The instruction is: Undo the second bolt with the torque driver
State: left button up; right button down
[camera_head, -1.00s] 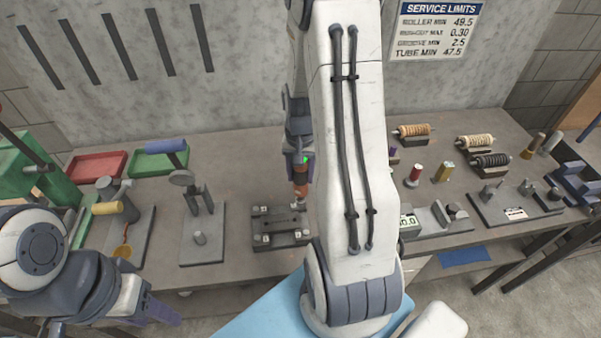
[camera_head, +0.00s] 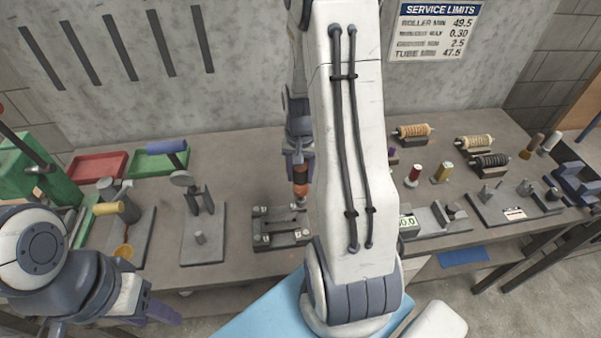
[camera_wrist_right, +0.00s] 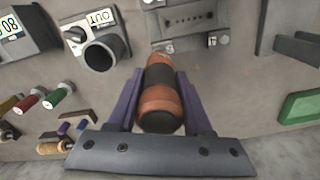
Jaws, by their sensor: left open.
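The torque driver (camera_head: 300,182), with orange and black bands, is upright between the purple fingers of my right gripper (camera_wrist_right: 160,100), which are shut on its grip. It also shows in the right wrist view (camera_wrist_right: 160,90). The driver stands over the right side of the grey bolted block (camera_head: 282,238), which also shows at the top of the right wrist view (camera_wrist_right: 192,22). Bolt heads sit near the block's corners. The driver's tip is hidden, so I cannot tell whether it touches a bolt. My left gripper (camera_head: 155,312) is open and empty at the lower left, away from the block.
Red (camera_head: 98,165) and green (camera_head: 158,162) trays lie at the back left. A gauge with a display (camera_head: 408,226) and several rollers (camera_head: 475,141) are to the right. My right arm hides the bench centre.

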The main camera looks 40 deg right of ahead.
jog(key=shift+s+a+f, duration=0.1)
jog(key=shift+s, duration=0.05)
dwell(0.3)
jog(key=shift+r+p, duration=0.4)
jog(key=shift+p, duration=0.2)
jog(key=shift+r+p, duration=2.25)
jog(key=shift+r, duration=0.45)
